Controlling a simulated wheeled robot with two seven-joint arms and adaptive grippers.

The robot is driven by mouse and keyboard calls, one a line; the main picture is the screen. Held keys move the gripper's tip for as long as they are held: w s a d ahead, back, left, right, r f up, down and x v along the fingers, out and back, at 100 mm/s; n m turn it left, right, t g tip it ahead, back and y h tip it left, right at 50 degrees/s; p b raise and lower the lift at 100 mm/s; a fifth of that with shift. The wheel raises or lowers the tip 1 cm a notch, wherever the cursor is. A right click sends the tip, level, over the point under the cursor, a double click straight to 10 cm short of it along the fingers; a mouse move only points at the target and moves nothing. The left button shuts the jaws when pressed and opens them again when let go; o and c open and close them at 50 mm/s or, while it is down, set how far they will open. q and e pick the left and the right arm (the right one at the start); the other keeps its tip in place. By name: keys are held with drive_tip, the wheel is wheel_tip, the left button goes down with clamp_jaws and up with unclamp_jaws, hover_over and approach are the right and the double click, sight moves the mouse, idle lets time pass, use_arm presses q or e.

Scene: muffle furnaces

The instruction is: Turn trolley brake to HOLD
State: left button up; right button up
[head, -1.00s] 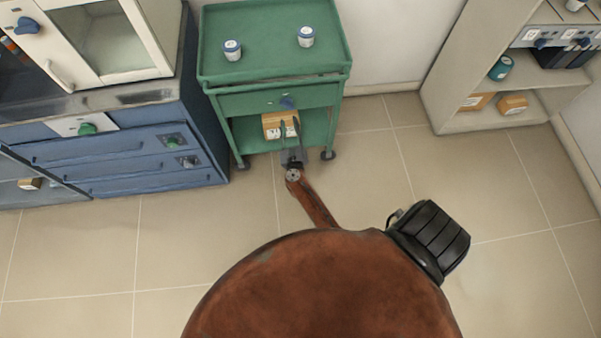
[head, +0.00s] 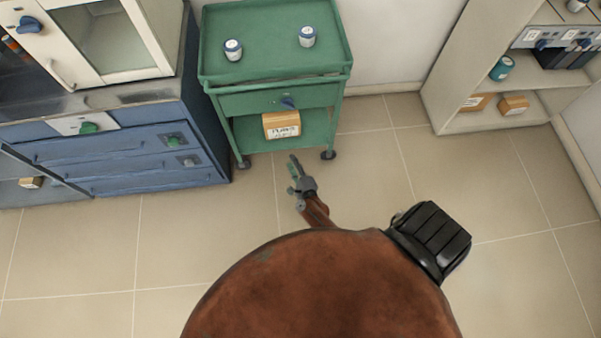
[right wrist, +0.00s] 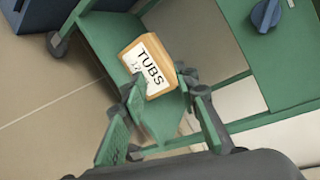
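The green trolley (head: 222,101) stands against the wall beside the blue cabinet. Its blue brake knob (head: 288,103) sits on the front panel under the top tray, and it also shows in the right wrist view (right wrist: 265,15) at the upper right. The knob's markings are too small to read. My right gripper (head: 293,164) is in front of the trolley, below and apart from the knob. In the right wrist view its two fingers (right wrist: 160,122) are spread with nothing between them held. My left gripper is not in view.
A box labelled TUBS (head: 281,125) sits on the trolley's lower shelf. Two white jars with blue bands (head: 233,49) stand on the top tray. The blue cabinet (head: 130,160) is at left, a beige shelf unit (head: 447,90) at right. Floor before the trolley is clear.

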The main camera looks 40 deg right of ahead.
drive_tip(key=s+a+f+n+g+y, duration=0.2)
drive_tip(key=s+f+n, duration=0.5)
drive_tip(key=f, duration=0.3)
drive_tip(key=shift+s+a+f+y, duration=0.25)
drive_tip(key=shift+s+a+y, duration=0.05)
drive_tip(key=shift+s, duration=0.6)
